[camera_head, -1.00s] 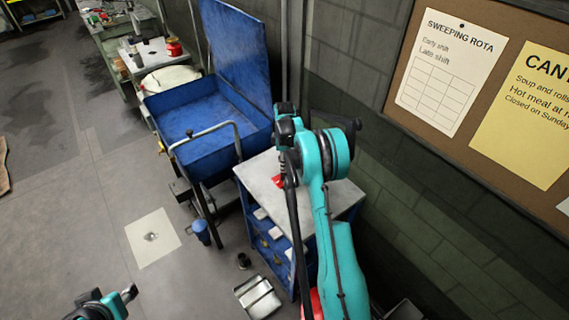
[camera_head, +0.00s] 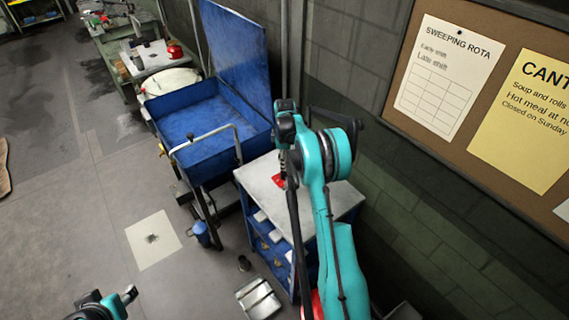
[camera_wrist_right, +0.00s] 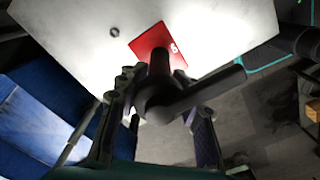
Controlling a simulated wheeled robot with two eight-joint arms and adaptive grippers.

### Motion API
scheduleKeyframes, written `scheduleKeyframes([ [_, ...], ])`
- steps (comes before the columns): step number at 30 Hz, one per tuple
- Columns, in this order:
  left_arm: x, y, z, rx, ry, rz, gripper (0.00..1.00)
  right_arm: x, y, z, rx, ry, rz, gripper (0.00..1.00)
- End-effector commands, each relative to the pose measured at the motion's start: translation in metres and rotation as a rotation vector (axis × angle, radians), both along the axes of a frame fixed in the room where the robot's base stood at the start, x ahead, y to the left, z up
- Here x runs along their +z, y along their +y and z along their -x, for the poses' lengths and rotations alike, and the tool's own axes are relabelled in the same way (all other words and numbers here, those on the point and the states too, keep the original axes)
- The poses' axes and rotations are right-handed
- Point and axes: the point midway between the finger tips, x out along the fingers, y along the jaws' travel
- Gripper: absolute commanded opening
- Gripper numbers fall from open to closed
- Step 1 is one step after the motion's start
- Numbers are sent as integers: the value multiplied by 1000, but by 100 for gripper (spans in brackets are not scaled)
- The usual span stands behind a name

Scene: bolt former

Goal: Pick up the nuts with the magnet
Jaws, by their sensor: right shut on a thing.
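In the right wrist view my right gripper (camera_wrist_right: 160,98) is shut on a dark round-ended tool with a side bar (camera_wrist_right: 210,88), which looks like the magnet. It is over the pale top of a blue cabinet (camera_head: 335,197). A small grey ring, perhaps a nut (camera_wrist_right: 115,32), lies on that top. In the head view a small dark clump, possibly nuts (camera_head: 152,238), lies on a pale square (camera_head: 140,257) on the floor. My left gripper (camera_head: 130,294) shows only partly at the bottom left; its opening is unclear.
A red card (camera_wrist_right: 150,38) lies on the cabinet top. A blue open-lidded tank (camera_head: 205,115) stands behind-left. A wall is at right; floor at left is clear.

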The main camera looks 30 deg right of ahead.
Motion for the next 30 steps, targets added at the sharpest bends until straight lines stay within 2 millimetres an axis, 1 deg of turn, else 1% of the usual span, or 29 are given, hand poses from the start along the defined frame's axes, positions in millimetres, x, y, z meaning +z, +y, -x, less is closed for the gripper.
scheduleKeyframes([
  [1, 3, 0, 0, 0, 0, 0, 40, 5, 0, 0, 0, 0, 0, 0],
  [22, 21, 0, 0, 0, 0, 0, 40, 46, 0, 0, 0, 0, 0, 0],
  [25, 23, 0, 0, 0, 0, 0, 40, 50, 0, 0, 0, 0, 0, 0],
  [30, 23, 0, 0, 0, 0, 0, 40, 51, 0, 0, 0, 0, 0, 0],
])
